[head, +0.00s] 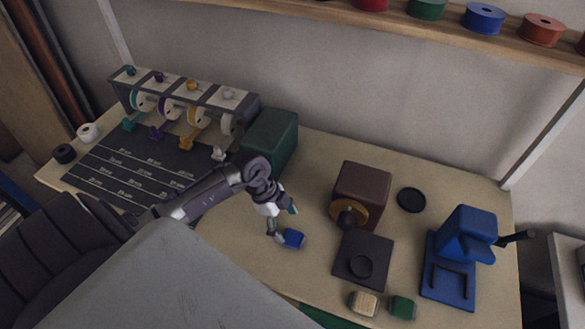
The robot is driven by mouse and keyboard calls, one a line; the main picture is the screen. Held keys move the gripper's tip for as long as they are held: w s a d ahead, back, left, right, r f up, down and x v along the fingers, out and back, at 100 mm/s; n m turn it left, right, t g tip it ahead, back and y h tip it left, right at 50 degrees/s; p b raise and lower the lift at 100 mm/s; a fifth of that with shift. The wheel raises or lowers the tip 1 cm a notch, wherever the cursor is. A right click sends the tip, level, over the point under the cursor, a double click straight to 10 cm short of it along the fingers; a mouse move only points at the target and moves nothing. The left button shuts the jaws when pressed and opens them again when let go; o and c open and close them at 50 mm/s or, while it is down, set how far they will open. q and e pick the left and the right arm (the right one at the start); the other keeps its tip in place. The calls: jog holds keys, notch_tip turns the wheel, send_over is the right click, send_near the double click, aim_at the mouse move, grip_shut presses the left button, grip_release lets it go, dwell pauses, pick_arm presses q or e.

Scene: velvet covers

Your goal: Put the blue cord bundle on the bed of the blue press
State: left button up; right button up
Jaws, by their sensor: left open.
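The blue cord bundle (294,239) is a small dark blue roll lying on the wooden table, left of the brown box. My left gripper (284,222) is open just behind it, one fingertip close to its left end; I cannot tell whether they touch. The blue press (467,233) stands at the right of the table, with a black lever on its right side. Its flat bed (446,286) faces the front and carries a dark bracket-shaped outline; no bundle lies on it. My right gripper is not in view.
Between bundle and press stand a brown box (362,184) with a round wooden part and a dark plate (363,260). A beige bundle (364,303) and a green bundle (402,307) lie in front. A dark green box (270,140) and a spool rack (185,95) stand behind left.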

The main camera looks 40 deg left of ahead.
aim_at(292, 237)
pick_arm(q)
jog(key=shift+d+f, duration=0.2)
jog(key=shift+f, duration=0.1)
jog(key=p+x, duration=0.1)
jog(key=x, duration=0.2)
jog(key=shift+s+d+f, duration=0.1)
jog(key=shift+s+f, duration=0.1)
jog(key=shift+f, duration=0.1)
jog(key=shift+d+f, duration=0.1)
jog(key=shift+f, duration=0.3)
jog(key=c, duration=1.1)
jog(key=shift+r, duration=0.15)
